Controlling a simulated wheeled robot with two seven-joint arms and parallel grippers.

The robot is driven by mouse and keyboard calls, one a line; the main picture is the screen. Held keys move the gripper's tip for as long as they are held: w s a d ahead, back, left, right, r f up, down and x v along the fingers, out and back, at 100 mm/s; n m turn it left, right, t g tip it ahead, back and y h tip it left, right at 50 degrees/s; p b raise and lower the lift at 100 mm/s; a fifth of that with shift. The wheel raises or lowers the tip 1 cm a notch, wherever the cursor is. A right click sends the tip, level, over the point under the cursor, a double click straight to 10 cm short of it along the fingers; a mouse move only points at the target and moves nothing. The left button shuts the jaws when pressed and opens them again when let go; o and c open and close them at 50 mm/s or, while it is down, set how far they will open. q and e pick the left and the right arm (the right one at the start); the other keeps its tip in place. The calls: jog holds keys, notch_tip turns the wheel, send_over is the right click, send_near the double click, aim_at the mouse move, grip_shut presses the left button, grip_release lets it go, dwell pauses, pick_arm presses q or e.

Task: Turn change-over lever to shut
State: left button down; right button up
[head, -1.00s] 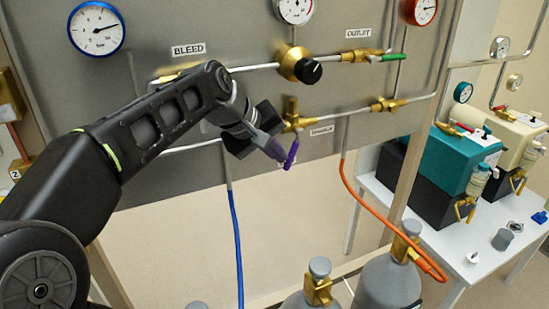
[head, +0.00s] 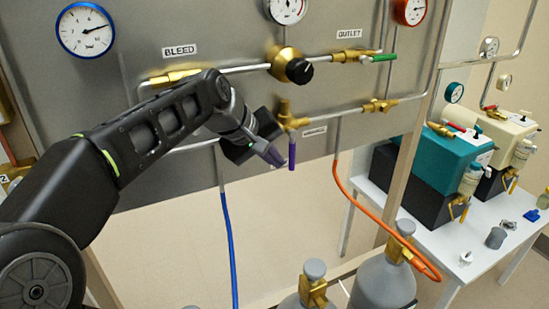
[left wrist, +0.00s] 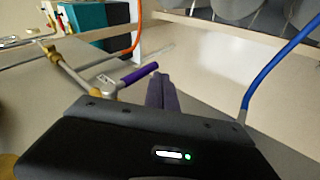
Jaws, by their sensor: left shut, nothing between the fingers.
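The change-over lever (head: 292,154) is a purple handle on a brass valve (head: 285,115) low on the grey panel. In the head view it hangs about straight down. My left gripper (head: 283,164) is shut and empty, with its fingertips just left of the lever's lower part. The left wrist view also shows the purple lever (left wrist: 138,73), with the closed fingertips (left wrist: 158,77) beside its free end. I cannot tell whether they touch. My right gripper is not in view.
A black knob (head: 300,70) sits above the lever, and a green outlet handle (head: 383,58) is up to the right. A blue hose (head: 229,240) and an orange hose (head: 350,195) hang below the panel. Gas cylinders (head: 385,283) stand at the bottom.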

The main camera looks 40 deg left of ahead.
pick_arm(q)
jog(key=v, duration=0.7)
jog(key=shift+s+r, duration=0.25)
jog(key=shift+r, duration=0.05)
jog(key=shift+s, duration=0.1)
dwell(0.6)
